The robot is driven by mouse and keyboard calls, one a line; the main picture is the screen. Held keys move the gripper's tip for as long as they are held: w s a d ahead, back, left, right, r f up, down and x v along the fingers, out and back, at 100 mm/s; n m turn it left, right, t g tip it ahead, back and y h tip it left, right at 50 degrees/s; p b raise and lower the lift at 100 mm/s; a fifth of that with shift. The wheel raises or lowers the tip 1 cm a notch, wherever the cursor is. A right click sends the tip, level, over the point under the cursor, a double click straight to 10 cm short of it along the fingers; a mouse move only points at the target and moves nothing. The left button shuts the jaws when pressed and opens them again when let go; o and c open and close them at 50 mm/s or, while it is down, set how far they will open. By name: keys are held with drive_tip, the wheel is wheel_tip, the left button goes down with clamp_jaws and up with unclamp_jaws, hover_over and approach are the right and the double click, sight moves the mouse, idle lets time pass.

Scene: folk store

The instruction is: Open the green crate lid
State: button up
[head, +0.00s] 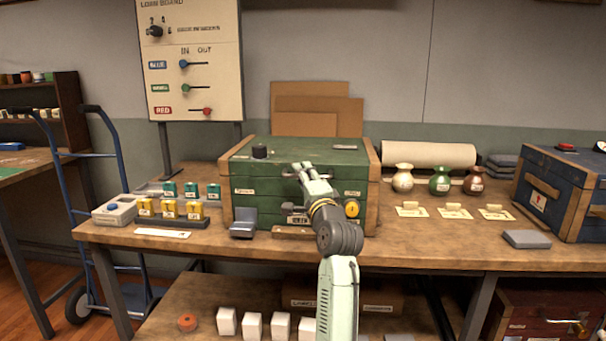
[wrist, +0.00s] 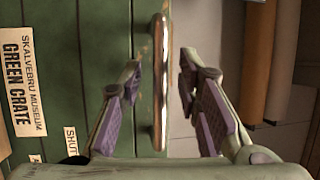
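The green crate (head: 262,176) with wooden corner posts stands on the workbench, its lid (head: 285,150) down. My gripper (head: 308,171) is at the upper front of the crate, near the lid's front edge. In the wrist view my gripper (wrist: 163,85) is open, with one finger on each side of a worn metal handle (wrist: 160,75). The fingers look apart from the handle; I cannot tell how deep it sits between them. A "Green Crate" label (wrist: 20,90) shows at the left of the wrist view. My arm hides part of the crate front.
A dark knob (head: 260,152) and a small grey plate (head: 344,147) are on the lid. Small yellow and teal blocks stand left of the crate. Three vases, including a green one (head: 439,180), stand right. A blue chest (head: 562,190) is at far right. A loan board (head: 190,60) stands behind.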

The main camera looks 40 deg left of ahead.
drive_tip(key=shift+w+a, duration=0.2)
drive_tip(key=shift+a, duration=0.1)
drive_tip(key=shift+c, duration=0.3)
clamp_jaws()
idle(0.5)
